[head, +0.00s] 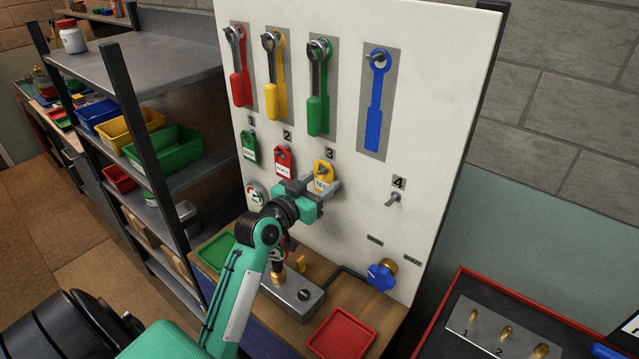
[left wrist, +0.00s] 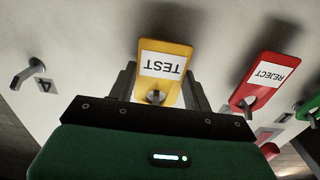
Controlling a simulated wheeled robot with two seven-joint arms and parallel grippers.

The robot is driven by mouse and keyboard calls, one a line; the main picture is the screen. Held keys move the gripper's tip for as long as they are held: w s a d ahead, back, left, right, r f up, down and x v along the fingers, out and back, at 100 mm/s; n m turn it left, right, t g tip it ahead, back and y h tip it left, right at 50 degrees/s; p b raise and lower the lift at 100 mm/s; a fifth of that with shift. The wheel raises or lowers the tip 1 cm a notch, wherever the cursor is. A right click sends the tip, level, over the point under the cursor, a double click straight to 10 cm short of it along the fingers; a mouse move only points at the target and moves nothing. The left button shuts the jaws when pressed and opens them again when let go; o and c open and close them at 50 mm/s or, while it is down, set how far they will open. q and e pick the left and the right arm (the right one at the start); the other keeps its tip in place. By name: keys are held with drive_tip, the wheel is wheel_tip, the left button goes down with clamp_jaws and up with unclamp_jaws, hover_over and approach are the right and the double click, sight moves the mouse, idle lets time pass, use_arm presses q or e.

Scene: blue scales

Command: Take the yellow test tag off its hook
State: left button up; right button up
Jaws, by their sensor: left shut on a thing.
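The yellow test tag (head: 322,169) hangs on the white board below the number 3, and its white TEST label faces out. My left gripper (head: 314,187) is at the tag, partly covering its lower part in the head view. In the left wrist view the tag (left wrist: 178,89) appears upside down, between the two dark fingers of the left gripper (left wrist: 161,92), which is shut on it. The grey hook (left wrist: 155,97) shows at the tag's hole, so the tag is still on it. My right gripper is not in view.
A red REJECT tag (head: 284,161) and a green tag (head: 250,146) hang to the left. An empty hook (head: 393,199) sits under the number 4. Coloured wrenches hang above. A green tray (head: 219,247) and a red tray (head: 342,334) lie on the bench below.

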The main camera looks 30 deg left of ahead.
use_arm(q)
drive_tip(key=shift+s, duration=0.15)
drive_tip(key=s, duration=0.7)
drive_tip(key=shift+s+a+r, duration=0.25)
drive_tip(key=shift+s+a, duration=0.05)
drive_tip(key=shift+s, duration=0.05)
idle(0.9)
